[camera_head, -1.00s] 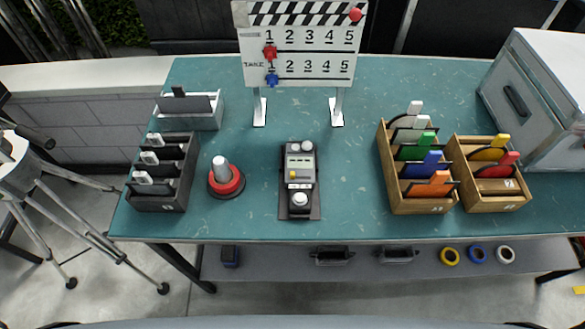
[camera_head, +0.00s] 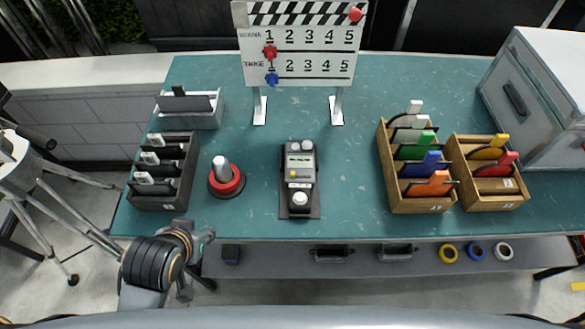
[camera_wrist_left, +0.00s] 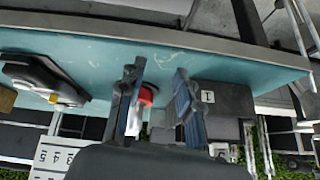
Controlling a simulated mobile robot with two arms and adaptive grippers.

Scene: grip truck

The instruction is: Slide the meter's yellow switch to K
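The meter (camera_head: 299,180) is a dark, upright-facing device on the middle of the teal table, with a small display, a round pale knob near its front and a small yellow switch (camera_head: 292,174) at its left side. The letters by the switch are too small to read. In the left wrist view the meter (camera_wrist_left: 40,78) lies at the left, with a yellow spot on it. My left gripper (camera_head: 198,258) is in front of the table's front edge, left of the meter and apart from it. In the left wrist view its two fingers (camera_wrist_left: 158,75) are spread and empty. My right gripper is not in view.
A red-ringed stand (camera_head: 226,181) stands left of the meter, beside a dark rack (camera_head: 165,200). Wooden racks (camera_head: 421,208) with coloured tabs stand to the right. A clapperboard (camera_head: 300,50) stands behind. Table around the meter is clear.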

